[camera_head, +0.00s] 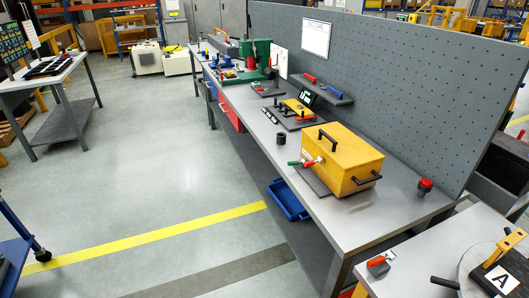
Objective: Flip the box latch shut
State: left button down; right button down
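A yellow box (340,165) stands on a dark base plate (307,179) on the long grey workbench (395,205). It has a black handle (327,137) on top and another black handle (367,178) on its near right side. At its left side is a small latch-like part (306,163) with a red grip and a green grip. It is too small to tell whether this part is open or shut. Neither of my grippers is in view.
A red button (425,185) stands right of the box, and a dark cup (281,139) left of it. A grey pegboard (400,75) rises behind. A second bench (415,258) is at the near right. Open floor (160,165) lies left.

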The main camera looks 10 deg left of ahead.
aim_at(320, 160)
jog(key=u, duration=0.05)
jog(key=i, duration=1.35)
jog(key=z, duration=0.8)
